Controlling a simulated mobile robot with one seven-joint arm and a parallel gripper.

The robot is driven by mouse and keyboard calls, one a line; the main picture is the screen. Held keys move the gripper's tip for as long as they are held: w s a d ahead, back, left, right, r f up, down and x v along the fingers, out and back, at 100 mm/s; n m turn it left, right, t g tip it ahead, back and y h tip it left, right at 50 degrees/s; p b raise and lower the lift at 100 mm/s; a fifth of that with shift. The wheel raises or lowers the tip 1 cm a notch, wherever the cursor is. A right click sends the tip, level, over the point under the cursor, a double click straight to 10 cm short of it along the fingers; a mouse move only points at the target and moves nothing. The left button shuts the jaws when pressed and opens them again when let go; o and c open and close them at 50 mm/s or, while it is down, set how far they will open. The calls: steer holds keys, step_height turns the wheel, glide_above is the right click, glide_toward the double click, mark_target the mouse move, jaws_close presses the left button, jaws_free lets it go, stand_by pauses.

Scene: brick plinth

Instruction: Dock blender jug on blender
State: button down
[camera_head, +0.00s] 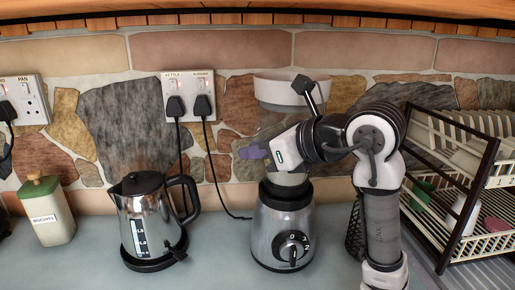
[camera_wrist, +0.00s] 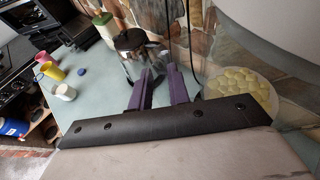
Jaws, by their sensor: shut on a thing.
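The blender base (camera_head: 283,232), silver with a black dial, stands on the counter. The clear blender jug with a wide white rim (camera_head: 283,91) is upright over it. The jug's lower end is close to the base top; I cannot tell whether it is seated. My gripper (camera_head: 252,152) is in front of the jug, its purple fingers pointing left. In the wrist view, the fingers (camera_wrist: 159,82) are close together and the jug (camera_wrist: 282,42) fills the right side. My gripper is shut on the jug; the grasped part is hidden.
A silver kettle (camera_head: 150,215) stands left of the blender, with a biscuit jar (camera_head: 46,210) farther left. A dish rack (camera_head: 455,190) is close on the right. Cords hang from the wall sockets (camera_head: 189,96) behind. Bare counter lies between kettle and blender.

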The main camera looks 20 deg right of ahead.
steer(key=shift+a+f+b, duration=0.25)
steer(key=shift+f+b, duration=0.6)
steer(key=shift+f, duration=0.05)
steer(key=c, duration=1.6)
jaws_free()
steer(key=shift+s, duration=0.1)
steer(key=shift+f, duration=0.2)
steer(key=p+v, duration=0.2)
steer(key=v, duration=0.9)
steer(key=shift+d+r, duration=0.25)
steer(key=shift+r, duration=0.05)
